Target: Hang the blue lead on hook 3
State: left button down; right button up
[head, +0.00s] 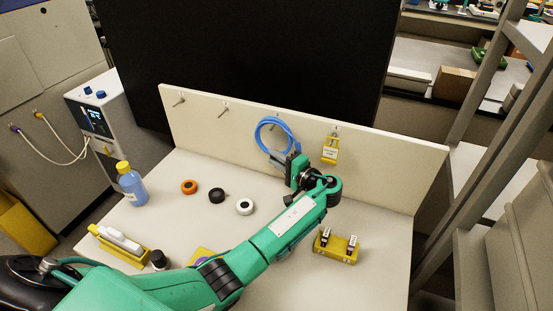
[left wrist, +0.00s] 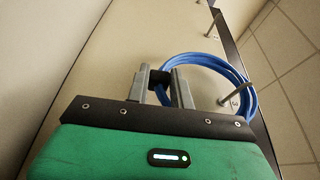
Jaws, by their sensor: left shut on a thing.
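The blue lead (head: 262,133) is a coiled loop in front of the white hook board (head: 400,165). It also shows in the left wrist view (left wrist: 252,100). My left gripper (head: 287,163) is shut on the lead's lower part, close to the board; in the left wrist view its fingers (left wrist: 162,88) pinch a dark piece at the coil's edge. Hook 3 (head: 275,127), third from the left, appears within the loop's outline. In the left wrist view a metal peg (left wrist: 232,96) overlaps the coil's far side. I cannot tell whether the loop rests on it. My right gripper is out of view.
Two bare hooks (head: 180,101) (head: 223,111) are on the left. Rings (head: 189,187), a blue bottle (head: 132,187) and a yellow holder (head: 337,248) stand on the table.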

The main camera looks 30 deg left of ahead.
pick_arm(q)
jog(key=c, duration=1.1)
grip_release()
jog(key=shift+c, duration=0.4)
jog(key=v, duration=0.8)
